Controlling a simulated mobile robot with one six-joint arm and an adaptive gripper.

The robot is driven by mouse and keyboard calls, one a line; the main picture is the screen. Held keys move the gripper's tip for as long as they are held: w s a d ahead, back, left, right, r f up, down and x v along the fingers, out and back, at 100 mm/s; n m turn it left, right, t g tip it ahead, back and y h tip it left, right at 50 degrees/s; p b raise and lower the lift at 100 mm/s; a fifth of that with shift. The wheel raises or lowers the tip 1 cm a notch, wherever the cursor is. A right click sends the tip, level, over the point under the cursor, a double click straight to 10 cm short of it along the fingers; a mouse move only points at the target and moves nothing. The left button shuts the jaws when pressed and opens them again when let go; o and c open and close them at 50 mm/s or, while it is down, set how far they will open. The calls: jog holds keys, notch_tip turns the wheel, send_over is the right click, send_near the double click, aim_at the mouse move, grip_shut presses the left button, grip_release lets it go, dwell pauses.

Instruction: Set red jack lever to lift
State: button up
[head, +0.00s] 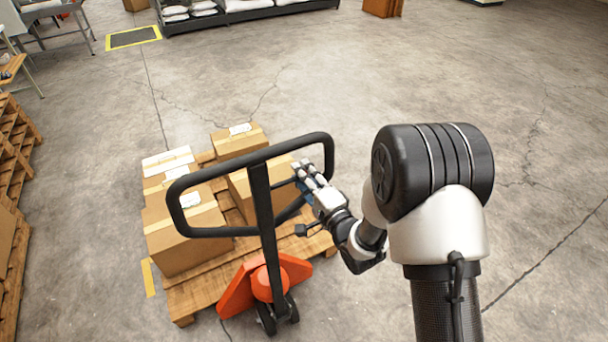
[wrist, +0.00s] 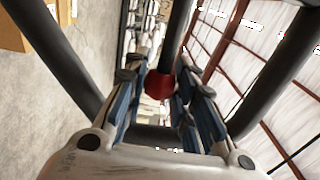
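The pallet jack has an orange-red body (head: 238,292) and a black upright handle ending in a wide loop (head: 205,232). In the wrist view a round red knob (wrist: 158,85), apparently the end of the jack lever, shows between the fingertips. The black handle loop (wrist: 65,55) surrounds it in that view. In the head view I cannot make out the lever or its setting. My gripper (head: 308,174) is at the right side of the handle loop. It also shows in the wrist view (wrist: 159,79), fingers apart on both sides of the knob; contact is unclear.
Several cardboard boxes (head: 187,246) stand on a wooden pallet (head: 198,291) behind and beside the handle. More wooden pallets (head: 16,158) are stacked at the left edge. A shelf (head: 240,14) stands at the back. The concrete floor to the right is clear.

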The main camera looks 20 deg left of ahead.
jog(key=c, duration=0.4)
jog(key=shift+o, duration=0.2)
jog(key=shift+f, duration=0.1)
